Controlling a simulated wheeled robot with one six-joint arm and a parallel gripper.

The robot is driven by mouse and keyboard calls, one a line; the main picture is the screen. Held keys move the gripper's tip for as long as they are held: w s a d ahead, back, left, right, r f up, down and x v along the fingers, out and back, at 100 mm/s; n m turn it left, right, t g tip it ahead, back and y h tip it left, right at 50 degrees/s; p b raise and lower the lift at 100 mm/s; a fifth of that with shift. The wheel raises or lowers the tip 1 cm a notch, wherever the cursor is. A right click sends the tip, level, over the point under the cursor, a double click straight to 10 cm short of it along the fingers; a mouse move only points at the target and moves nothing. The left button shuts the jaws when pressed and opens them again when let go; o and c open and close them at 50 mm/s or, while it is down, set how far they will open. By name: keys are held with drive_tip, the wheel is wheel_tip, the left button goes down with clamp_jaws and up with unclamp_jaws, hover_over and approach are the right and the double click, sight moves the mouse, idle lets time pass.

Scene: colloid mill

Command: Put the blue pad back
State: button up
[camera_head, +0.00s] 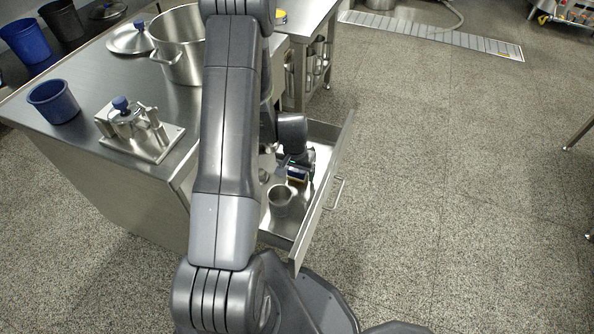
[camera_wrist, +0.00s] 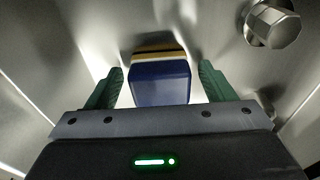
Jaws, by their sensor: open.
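The blue pad (camera_wrist: 160,83) lies in the open steel drawer and shows large in the wrist view, with a yellowish and dark band along its far side. My gripper (camera_wrist: 160,84) is open, with one green finger on each side of the pad and a visible gap on both sides. In the head view, my gripper (camera_head: 292,163) is down inside the drawer (camera_head: 276,243), and the pad (camera_head: 298,174) shows only in part beside it. My arm hides some of the drawer and the counter.
A steel cup (camera_head: 283,200) stands in the drawer near the pad. A steel part with a hexagonal end (camera_wrist: 272,24) is at the wrist view's upper right. The counter (camera_head: 98,78) holds a large pot (camera_head: 180,45), a blue cup (camera_head: 53,102) and a steel device (camera_head: 140,130).

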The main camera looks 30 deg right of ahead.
sight(295, 173)
wheel_tip(295, 173, up, 12)
drive_tip(key=a+p, duration=0.1)
drive_tip(key=p, duration=0.2)
drive_tip(key=shift+s+p, duration=0.4)
drive_tip(key=shift+s, duration=0.05)
drive_tip(key=shift+o, duration=0.4)
drive_tip(key=shift+r, duration=0.1)
